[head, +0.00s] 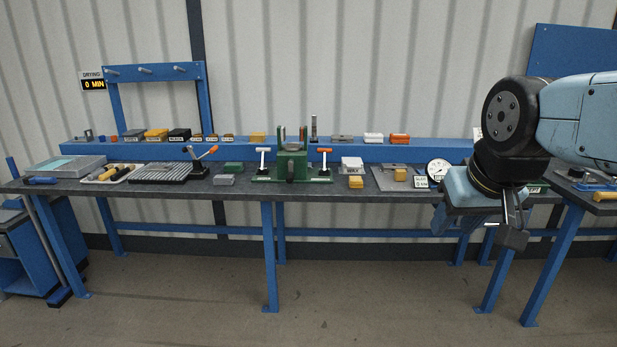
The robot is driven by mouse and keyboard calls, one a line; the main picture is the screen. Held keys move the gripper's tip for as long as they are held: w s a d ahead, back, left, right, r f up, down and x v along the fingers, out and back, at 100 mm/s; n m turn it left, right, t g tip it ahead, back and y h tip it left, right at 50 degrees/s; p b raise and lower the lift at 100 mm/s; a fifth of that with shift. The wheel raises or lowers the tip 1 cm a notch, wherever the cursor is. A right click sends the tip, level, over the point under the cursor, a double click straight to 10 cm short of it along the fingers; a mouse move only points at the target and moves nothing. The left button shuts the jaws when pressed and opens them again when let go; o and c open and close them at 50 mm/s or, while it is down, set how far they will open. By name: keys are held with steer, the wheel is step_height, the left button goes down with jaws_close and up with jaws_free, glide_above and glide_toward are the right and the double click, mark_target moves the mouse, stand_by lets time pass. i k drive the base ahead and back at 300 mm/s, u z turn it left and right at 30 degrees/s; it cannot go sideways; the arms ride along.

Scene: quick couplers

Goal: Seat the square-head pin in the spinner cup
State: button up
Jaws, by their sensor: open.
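A green fixture (292,163) stands at the middle of the bench, with a grey cup-like part between its uprights. I cannot tell for sure whether this is the spinner cup. A dark upright pin-like piece (313,129) stands on the blue shelf just right of it; its head shape is too small to make out. My gripper (506,226) is at the right, in front of the bench edge and pointing down. It is open, and nothing shows in it. It is well to the right of the fixture and the upright piece.
Two levers with white and orange handles flank the fixture. A dial gauge (438,169) stands near my gripper. Small blocks line the blue shelf (375,153). A grey ribbed plate (162,172) and a tray of tools (111,173) lie at the left. The floor in front is clear.

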mark_target(291, 147)
steer(key=z, duration=0.05)
steer(key=i, duration=2.7)
steer(key=u, duration=0.05)
